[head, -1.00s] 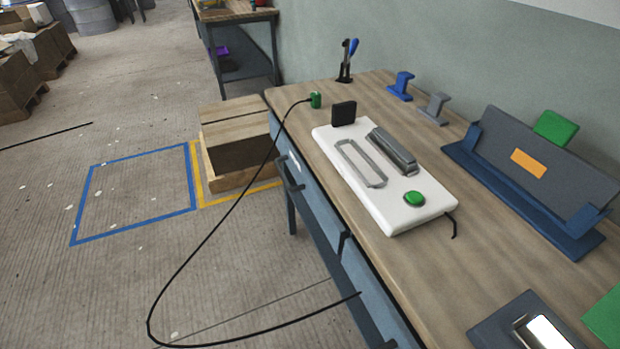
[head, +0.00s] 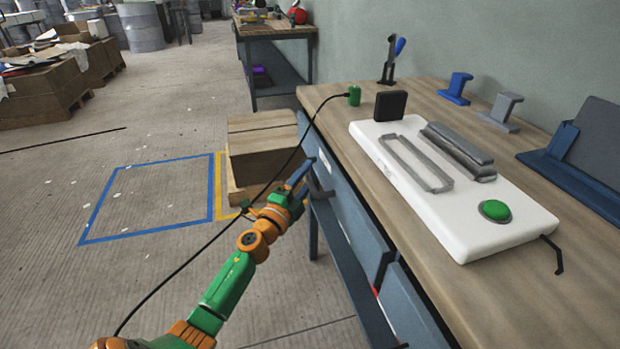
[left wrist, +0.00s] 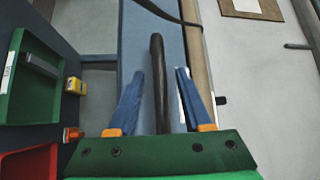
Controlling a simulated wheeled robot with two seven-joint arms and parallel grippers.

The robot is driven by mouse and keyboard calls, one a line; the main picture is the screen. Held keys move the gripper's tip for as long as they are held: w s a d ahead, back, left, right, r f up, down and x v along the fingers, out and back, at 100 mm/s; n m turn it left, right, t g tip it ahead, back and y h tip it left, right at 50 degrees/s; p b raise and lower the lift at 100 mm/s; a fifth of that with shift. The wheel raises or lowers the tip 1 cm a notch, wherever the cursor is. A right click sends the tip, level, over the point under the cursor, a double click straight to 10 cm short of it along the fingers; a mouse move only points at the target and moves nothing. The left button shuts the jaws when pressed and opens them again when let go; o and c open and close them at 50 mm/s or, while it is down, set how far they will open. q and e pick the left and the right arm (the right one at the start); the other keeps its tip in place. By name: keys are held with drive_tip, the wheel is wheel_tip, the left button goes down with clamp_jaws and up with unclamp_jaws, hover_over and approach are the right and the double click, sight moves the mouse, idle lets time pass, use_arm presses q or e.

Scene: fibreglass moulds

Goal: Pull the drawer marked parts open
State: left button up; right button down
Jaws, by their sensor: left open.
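A blue drawer front (head: 347,205) lies under the left part of the workbench top. It carries a dark bar handle (head: 319,184) and a white label (head: 324,160), too small to read. My left gripper (head: 304,178) is at this handle. In the left wrist view the black handle (left wrist: 158,85) stands between the two blue fingers of my open left gripper (left wrist: 160,74), with gaps on both sides. A white label edge (left wrist: 182,108) shows by the right finger. A second drawer front (head: 412,308) is nearer. My right gripper is out of view.
A black cable (head: 205,248) hangs from a green plug (head: 354,95) and passes behind my left arm. A wooden crate (head: 262,150) stands on the floor beside the bench. A white fixture (head: 450,185) sits on top. Green (left wrist: 32,85) and red (left wrist: 28,163) bins are at left in the wrist view.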

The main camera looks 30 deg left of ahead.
use_arm(q)
drive_tip(key=shift+w, duration=0.2)
clamp_jaws()
idle(1.4)
